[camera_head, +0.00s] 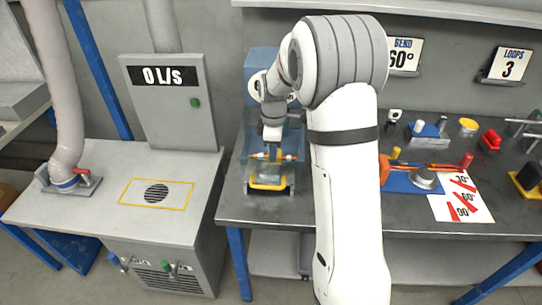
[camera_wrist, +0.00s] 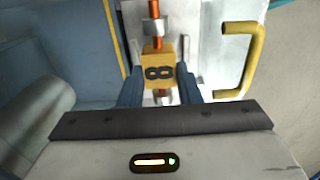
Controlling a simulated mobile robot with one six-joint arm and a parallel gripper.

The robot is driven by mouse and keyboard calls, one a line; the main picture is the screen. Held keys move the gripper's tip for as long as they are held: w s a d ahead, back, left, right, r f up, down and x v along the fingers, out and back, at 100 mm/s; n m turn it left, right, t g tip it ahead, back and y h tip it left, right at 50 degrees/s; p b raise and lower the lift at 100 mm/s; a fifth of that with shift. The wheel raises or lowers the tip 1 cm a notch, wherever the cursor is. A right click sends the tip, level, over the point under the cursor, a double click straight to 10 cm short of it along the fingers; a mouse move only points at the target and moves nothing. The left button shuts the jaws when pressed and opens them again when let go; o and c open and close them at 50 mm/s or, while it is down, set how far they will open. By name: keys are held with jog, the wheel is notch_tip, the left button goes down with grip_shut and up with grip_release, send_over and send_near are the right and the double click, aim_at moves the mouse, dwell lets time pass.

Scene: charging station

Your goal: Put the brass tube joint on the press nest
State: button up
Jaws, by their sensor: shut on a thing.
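The brass tube joint is a yellow block marked 8 (camera_wrist: 158,72), with a copper-coloured tube (camera_wrist: 155,34) running from it, in the wrist view. My gripper (camera_wrist: 159,82) has its two blue fingers on either side of the block and is shut on it. In the head view, my gripper (camera_head: 270,147) points down inside the blue press frame (camera_head: 262,64), with small orange tube parts on both sides. The joint is over or at the press's pale metal plate (camera_wrist: 203,30). I cannot tell whether it touches the nest, which is mostly hidden.
The press's yellow handle (camera_head: 268,184) stands at its front; it also shows in the wrist view (camera_wrist: 248,62). My arm hides the bench middle. A blue fixture (camera_head: 405,182) and an angle sheet (camera_head: 459,206) lie to the right. A vented grey bench (camera_head: 110,205) stands left.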

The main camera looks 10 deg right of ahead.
jog(key=shift+w+a, duration=0.1)
jog(key=shift+a, duration=0.3)
jog(key=shift+a+f+p, duration=0.15)
jog(key=shift+f, duration=0.75)
jog(key=shift+a+f+p, duration=0.15)
jog(key=shift+f, duration=0.7)
jog(key=shift+f, duration=0.1)
jog(key=o, duration=1)
jog(key=shift+f, duration=0.1)
